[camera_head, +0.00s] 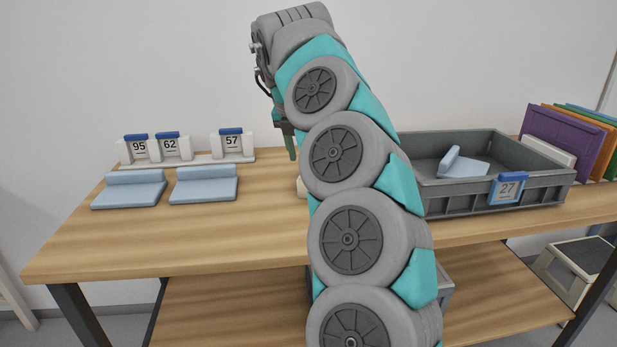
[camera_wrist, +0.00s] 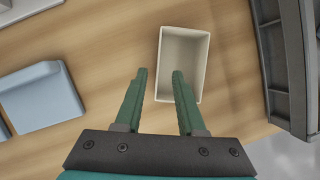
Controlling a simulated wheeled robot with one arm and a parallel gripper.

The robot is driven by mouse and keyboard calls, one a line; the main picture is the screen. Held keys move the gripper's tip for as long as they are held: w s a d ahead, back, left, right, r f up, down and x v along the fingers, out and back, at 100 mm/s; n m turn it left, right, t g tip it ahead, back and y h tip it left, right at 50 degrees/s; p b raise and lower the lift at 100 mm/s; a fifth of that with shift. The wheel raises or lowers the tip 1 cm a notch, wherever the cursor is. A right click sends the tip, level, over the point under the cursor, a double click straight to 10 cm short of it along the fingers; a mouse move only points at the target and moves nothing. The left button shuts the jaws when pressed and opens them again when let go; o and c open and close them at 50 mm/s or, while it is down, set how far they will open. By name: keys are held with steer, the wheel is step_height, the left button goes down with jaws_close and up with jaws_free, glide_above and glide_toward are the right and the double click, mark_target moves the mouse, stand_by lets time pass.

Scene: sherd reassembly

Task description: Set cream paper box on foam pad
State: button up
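The cream paper box (camera_wrist: 184,48) is an open-topped rectangular box on the wooden table; it looks empty. In the head view only a small cream edge (camera_head: 301,187) shows, the rest hidden by my arm. My gripper (camera_wrist: 158,74) is open and empty above the table. In the wrist view its right finger overlaps the box and its left finger lies outside the box's left wall; I cannot tell the height gap. Two light blue foam pads, the left one (camera_head: 130,191) and the right one (camera_head: 204,187), lie on the left of the table, each with a raised back edge. One pad also shows in the wrist view (camera_wrist: 38,106).
Behind the pads is a white rack (camera_head: 190,160) with cards numbered 95, 62 and 57. A grey crate (camera_head: 520,197) marked 27, holding a light blue piece (camera_head: 465,165), stands right of my arm. Coloured folders (camera_head: 553,138) stand at far right. The front left tabletop is clear.

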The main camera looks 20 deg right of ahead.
mark_target(301, 190)
steer(key=shift+x, duration=3.5)
steer(key=shift+w+a+f, duration=0.1)
steer(key=shift+f, duration=0.1)
jaws_close()
